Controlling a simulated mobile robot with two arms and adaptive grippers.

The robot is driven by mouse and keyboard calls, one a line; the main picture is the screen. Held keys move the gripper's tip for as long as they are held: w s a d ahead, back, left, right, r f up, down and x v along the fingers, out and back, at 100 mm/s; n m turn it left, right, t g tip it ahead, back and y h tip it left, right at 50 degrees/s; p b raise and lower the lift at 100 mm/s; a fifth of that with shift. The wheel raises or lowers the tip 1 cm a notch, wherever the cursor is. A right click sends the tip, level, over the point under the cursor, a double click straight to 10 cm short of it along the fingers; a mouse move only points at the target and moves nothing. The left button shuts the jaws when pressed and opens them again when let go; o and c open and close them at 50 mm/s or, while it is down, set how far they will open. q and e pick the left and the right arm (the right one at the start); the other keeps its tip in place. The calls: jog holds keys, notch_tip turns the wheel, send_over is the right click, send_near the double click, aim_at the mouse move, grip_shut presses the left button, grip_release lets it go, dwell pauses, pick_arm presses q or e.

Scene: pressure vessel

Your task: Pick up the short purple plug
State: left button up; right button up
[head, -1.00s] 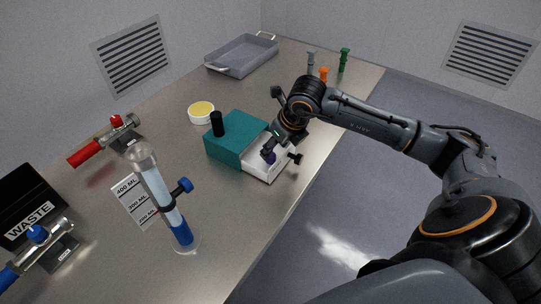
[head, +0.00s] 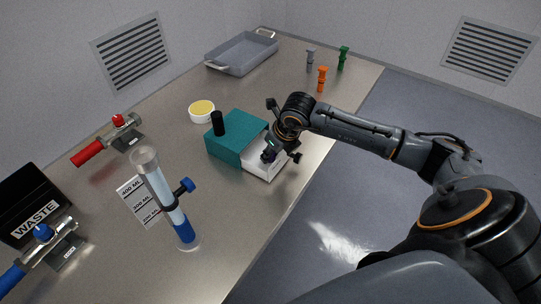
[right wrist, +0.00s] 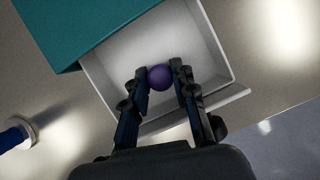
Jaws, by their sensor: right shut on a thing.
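The short purple plug (right wrist: 159,77) shows as a round purple top between the fingers of my right gripper (right wrist: 162,84) in the right wrist view. The gripper is shut on it, inside or just above the white open drawer (right wrist: 220,98); the height is hard to tell. In the head view the fingers of my right gripper (head: 270,151) point down at the drawer (head: 262,171), and the plug is mostly hidden behind them. My left gripper is in neither view.
The drawer sticks out of a teal box (head: 230,148) with a black knob (head: 217,123) on top. A glass cylinder (head: 163,195) stands in front. Orange (head: 322,79), grey (head: 310,62) and green (head: 344,58) plugs and a grey tray (head: 240,53) are farther back.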

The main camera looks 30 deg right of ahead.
jog(key=shift+r, duration=0.1)
jog(key=shift+r+b, duration=0.5)
jog(key=shift+b, duration=0.05)
jog(key=s+d+r+b, duration=0.5)
jog(key=s+r+b, duration=0.3)
jog(key=s+r, duration=0.3)
jog(key=shift+s+r, duration=0.4)
jog(key=shift+s, duration=0.7)
jog(key=shift+a, duration=0.1)
